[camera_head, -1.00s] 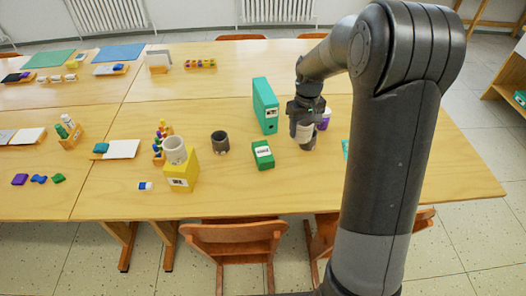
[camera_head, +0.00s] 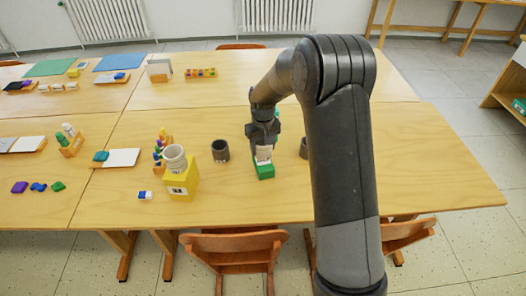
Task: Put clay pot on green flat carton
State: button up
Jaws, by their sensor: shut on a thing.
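My gripper (camera_head: 263,138) is shut on a pale, pinkish-white pot (camera_head: 263,154), apparently the clay pot, and points down from above. The green flat carton (camera_head: 265,172) lies on the table with the pot at its far end in the picture. The pot overlaps the carton's top; I cannot tell whether it touches it or hangs just above. The gripper and pot hide the carton's far part.
A dark cup (camera_head: 220,151) stands left of the carton, another dark cup (camera_head: 303,148) right, partly behind my arm. A yellow carton (camera_head: 182,182) bears a whitish cup (camera_head: 174,157). Bare table (camera_head: 235,198) lies in front.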

jog(key=shift+f, duration=1.3)
jog(key=shift+f, duration=0.15)
jog(key=o, duration=1)
jog(key=shift+o, duration=0.2)
